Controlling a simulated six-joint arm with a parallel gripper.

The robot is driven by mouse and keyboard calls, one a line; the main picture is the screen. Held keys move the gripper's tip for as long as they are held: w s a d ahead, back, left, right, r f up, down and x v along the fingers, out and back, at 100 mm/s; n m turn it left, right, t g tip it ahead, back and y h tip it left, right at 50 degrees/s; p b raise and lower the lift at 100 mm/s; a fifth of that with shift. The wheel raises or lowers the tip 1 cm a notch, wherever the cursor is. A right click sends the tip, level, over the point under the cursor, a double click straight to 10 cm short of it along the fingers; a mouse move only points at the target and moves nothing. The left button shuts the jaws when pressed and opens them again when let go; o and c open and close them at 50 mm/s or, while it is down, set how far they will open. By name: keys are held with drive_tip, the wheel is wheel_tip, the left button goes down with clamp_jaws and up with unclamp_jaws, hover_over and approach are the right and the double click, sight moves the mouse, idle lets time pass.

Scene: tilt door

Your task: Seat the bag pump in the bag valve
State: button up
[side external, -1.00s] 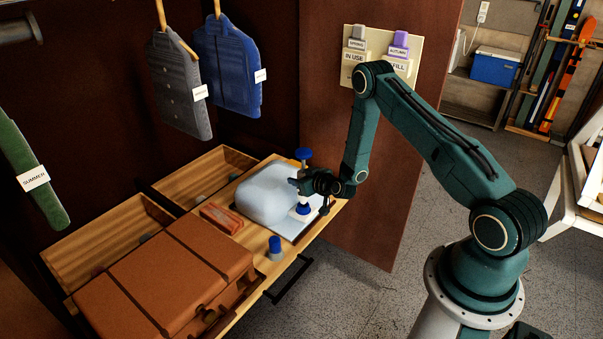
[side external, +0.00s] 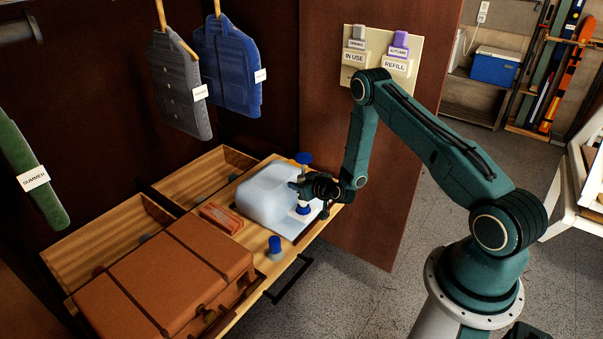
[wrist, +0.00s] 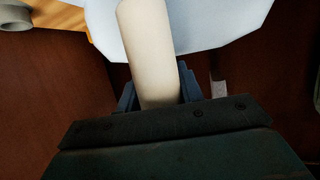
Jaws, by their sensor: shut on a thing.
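The bag pump (side external: 303,158) has a blue top and a pale body. It stands roughly upright in my gripper (side external: 299,186), which is shut on it. In the wrist view the pump is a cream cylinder (wrist: 148,50) between the dark fingers (wrist: 160,98). The pale, puffy bag (side external: 265,194) lies on the board left of my gripper. The blue bag valve (side external: 303,210) shows at the bag's near right corner, directly below the pump. The pump's lower end meets or nearly meets the valve; I cannot tell whether it is seated.
A blue-capped container (side external: 275,249) stands on the wooden drawer's near edge. A reddish block (side external: 221,217) lies left of the bag. A brown case (side external: 165,280) fills the front left. Garments hang behind, and a panel with tags (side external: 382,55) is on the door.

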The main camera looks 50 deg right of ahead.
drive_tip(key=shift+f, duration=0.65)
drive_tip(key=o, duration=1.2)
drive_tip(key=shift+c, duration=0.2)
drive_tip(key=shift+f, duration=0.1)
drive_tip(key=shift+s, duration=0.15)
drive_tip(key=v, duration=0.7)
drive_tip(key=shift+r, duration=0.2)
drive_tip(key=shift+s, duration=0.1)
